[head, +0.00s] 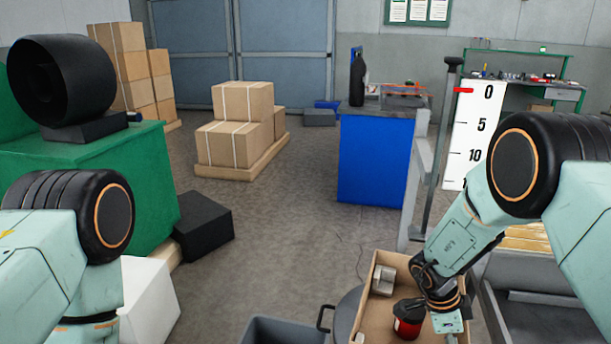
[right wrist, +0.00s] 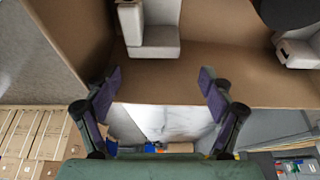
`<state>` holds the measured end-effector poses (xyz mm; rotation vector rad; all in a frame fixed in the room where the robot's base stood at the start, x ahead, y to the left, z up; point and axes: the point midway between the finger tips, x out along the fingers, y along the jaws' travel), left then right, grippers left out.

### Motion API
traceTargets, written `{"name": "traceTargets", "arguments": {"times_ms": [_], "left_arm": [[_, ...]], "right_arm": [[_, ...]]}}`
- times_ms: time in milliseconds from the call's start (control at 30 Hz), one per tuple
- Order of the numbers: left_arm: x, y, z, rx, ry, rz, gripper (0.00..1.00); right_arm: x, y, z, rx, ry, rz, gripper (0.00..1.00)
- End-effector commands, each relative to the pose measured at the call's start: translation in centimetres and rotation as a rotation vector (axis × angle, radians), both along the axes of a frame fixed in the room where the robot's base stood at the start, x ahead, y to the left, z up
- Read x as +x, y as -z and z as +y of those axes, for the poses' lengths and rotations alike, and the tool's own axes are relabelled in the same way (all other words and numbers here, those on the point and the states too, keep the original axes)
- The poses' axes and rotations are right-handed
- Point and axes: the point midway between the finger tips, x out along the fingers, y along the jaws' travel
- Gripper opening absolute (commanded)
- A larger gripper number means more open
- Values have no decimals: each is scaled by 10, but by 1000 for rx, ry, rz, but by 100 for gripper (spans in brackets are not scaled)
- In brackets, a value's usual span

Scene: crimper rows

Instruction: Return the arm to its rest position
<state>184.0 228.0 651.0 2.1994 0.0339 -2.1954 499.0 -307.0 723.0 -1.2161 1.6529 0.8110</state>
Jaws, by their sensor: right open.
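My right arm reaches down at the lower right of the head view, its wrist end (head: 446,318) over the right side of an open cardboard box (head: 372,270). In the right wrist view my right gripper (right wrist: 157,90) has its two dark fingers spread wide, with nothing between the tips. The box's brown inside (right wrist: 215,70) lies beyond the fingers, with a grey stepped part (right wrist: 155,45) on it. My left arm shows at the lower left of the head view, but its gripper is out of the picture.
A red and black object (head: 408,322) and a grey metal block (head: 383,280) are in the box. A grey bin (head: 275,330) stands to its left. A blue cabinet (head: 375,160) and a post with a numbered scale (head: 468,130) stand beyond. The middle floor is clear.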

Motion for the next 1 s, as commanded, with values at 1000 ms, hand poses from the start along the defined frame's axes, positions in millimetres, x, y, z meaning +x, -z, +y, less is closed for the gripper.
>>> {"name": "traceTargets", "arguments": {"times_ms": [1000], "left_arm": [[0,-36,0,0,0,0,0]], "right_arm": [[-1,-86,0,-1,-1,2,82]]}}
